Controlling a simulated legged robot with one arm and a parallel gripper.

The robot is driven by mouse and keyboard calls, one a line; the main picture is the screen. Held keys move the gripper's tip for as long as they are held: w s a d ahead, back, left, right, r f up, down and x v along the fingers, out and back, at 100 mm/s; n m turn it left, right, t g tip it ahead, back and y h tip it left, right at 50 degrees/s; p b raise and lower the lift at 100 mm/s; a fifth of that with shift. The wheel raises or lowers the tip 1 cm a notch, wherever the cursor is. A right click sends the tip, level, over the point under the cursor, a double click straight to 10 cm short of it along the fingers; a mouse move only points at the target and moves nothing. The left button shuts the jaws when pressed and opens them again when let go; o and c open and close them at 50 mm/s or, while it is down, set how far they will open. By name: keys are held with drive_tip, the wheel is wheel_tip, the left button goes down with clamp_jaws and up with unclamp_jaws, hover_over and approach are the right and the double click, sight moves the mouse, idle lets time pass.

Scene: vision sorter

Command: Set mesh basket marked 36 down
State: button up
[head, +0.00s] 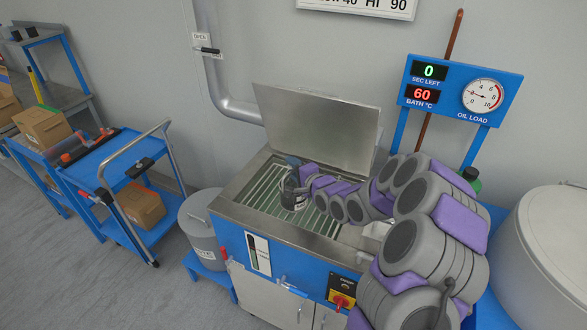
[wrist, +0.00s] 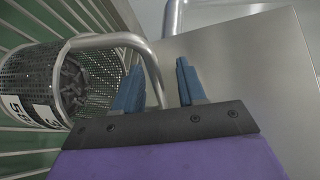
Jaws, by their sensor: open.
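A mesh basket (head: 292,195) rests on the slatted grate inside the open wash tank; its number is too small to read in the head view. In the wrist view the basket (wrist: 92,72) is at the left, dark pieces inside, with a partly cut-off white label. Its bent metal handle (wrist: 140,42) passes between the fingers. My gripper (wrist: 158,88) has its two blue fingers apart, around the handle but not clamped on it. In the head view my gripper (head: 294,162) is just above the basket, partly hiding it.
The tank's raised lid (head: 318,125) stands behind the grate (head: 262,200). A grey lidded bin (head: 203,232) and a blue cart (head: 100,160) stand to the left. A display panel (head: 460,90) reads 0 seconds and 60 °C. A large white drum (head: 550,245) is at the right.

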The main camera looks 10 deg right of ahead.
drive_tip(key=shift+a, duration=0.15)
drive_tip(key=s+d+r+n+g+h+p, duration=0.1)
drive_tip(key=s+d+r+n+g+h, duration=0.25)
drive_tip(key=s, duration=1.05)
drive_tip(key=s+d+f+n+g+h+p, duration=0.15)
drive_tip(key=s+n+g, duration=0.4)
drive_tip(key=s, duration=0.85)
drive_tip(key=s+a+r+n+g, duration=0.2)
drive_tip(key=s+r+g, duration=0.1)
drive_tip(key=s, duration=0.9)
drive_tip(key=s+a+r+n+g, duration=0.2)
drive_tip(key=s+r+g, duration=0.2)
drive_tip(key=s, duration=0.9)
drive_tip(key=shift+s+a+r+h, duration=0.2)
drive_tip(key=shift+a+r+h, duration=0.2)
drive_tip(key=shift+r, duration=0.15)
drive_tip(key=shift+d, duration=0.15)
